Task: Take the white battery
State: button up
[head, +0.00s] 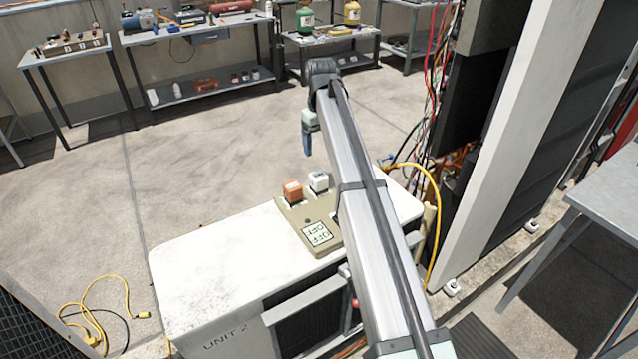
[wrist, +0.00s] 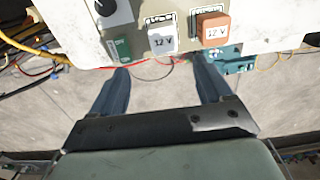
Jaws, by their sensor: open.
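The white battery (head: 319,181) is a small white block on the tan panel (head: 328,245) on top of the white unit. In the wrist view the white battery (wrist: 162,41) shows a "12 V" label. An orange battery (head: 292,190) sits beside it; in the wrist view this orange battery (wrist: 213,32) is to its right. My gripper (head: 308,143) hangs above and behind the panel in the head view, apart from both batteries. In the wrist view my gripper (wrist: 160,70) has its blue fingers spread wide, empty, with the white battery beyond and between the tips.
The white unit (head: 205,275) fills the front. A green part (wrist: 121,48) and a dark knob (wrist: 112,10) are on the panel. Wires (head: 432,105) and a tall cabinet stand at right. A yellow cable (head: 75,310) lies at left. Open floor (head: 200,150) lies behind the unit.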

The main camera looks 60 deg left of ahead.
aim_at(319, 175)
jog(key=f, duration=1.3)
jog(key=shift+s+f, duration=0.25)
jog(key=shift+f, duration=0.1)
jog(key=shift+c, duration=0.2)
jog(key=c, duration=1.2)
jog(key=shift+a+r, duration=0.1)
jog(key=shift+r, duration=0.05)
